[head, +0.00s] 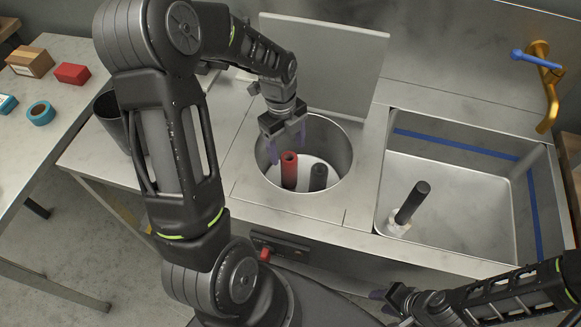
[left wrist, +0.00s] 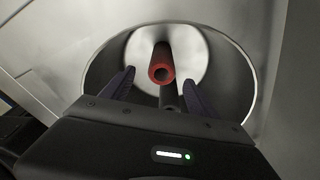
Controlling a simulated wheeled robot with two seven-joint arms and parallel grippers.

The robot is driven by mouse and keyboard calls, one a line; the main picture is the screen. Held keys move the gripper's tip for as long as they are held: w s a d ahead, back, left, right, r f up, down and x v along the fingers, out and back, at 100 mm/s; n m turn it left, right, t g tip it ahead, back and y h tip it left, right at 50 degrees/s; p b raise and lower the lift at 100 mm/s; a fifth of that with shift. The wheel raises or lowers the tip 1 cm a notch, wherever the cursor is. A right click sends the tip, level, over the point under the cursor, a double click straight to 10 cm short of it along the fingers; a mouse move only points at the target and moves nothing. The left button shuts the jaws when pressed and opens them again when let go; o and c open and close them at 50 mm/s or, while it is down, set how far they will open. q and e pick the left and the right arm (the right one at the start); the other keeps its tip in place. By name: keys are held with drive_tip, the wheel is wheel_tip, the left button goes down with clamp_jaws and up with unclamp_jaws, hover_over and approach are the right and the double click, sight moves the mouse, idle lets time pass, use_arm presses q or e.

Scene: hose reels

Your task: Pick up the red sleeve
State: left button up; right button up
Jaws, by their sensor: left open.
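The red sleeve (head: 289,170) is a hollow red tube standing upright in the round metal well, left of a dark cylinder (head: 318,177). In the left wrist view the sleeve (left wrist: 161,64) shows its open end toward me, between and beyond the fingertips. My left gripper (head: 288,150) is open above the well, its purple fingers pointing down around the space over the sleeve, with no visible contact. In the left wrist view the left gripper (left wrist: 161,85) has nothing between its fingers at the tips. My right gripper (head: 386,296) is low at the front right, away from the well; its jaw state is unclear.
A rectangular sink (head: 450,190) at right holds a dark rod (head: 412,203) in a pale base. A side table (head: 65,130) at left carries boxes and a blue tape roll.

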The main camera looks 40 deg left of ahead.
sight(290, 164)
use_arm(q)
drive_tip(key=shift+d+f, duration=0.15)
drive_tip(key=shift+f, duration=1.2)
drive_tip(key=shift+d+f+p, duration=0.15)
drive_tip(key=shift+f+p, duration=0.25)
drive_tip(key=shift+f, duration=0.9)
drive_tip(key=shift+d+f+p, duration=0.15)
drive_tip(key=shift+f+p, duration=0.25)
drive_tip(key=shift+f, duration=0.9)
drive_tip(key=c, duration=1.5)
drive_tip(key=shift+o, duration=0.2)
drive_tip(key=shift+r, duration=0.15)
wheel_tip(290, 164, up, 10)
drive_tip(key=b, duration=0.1)
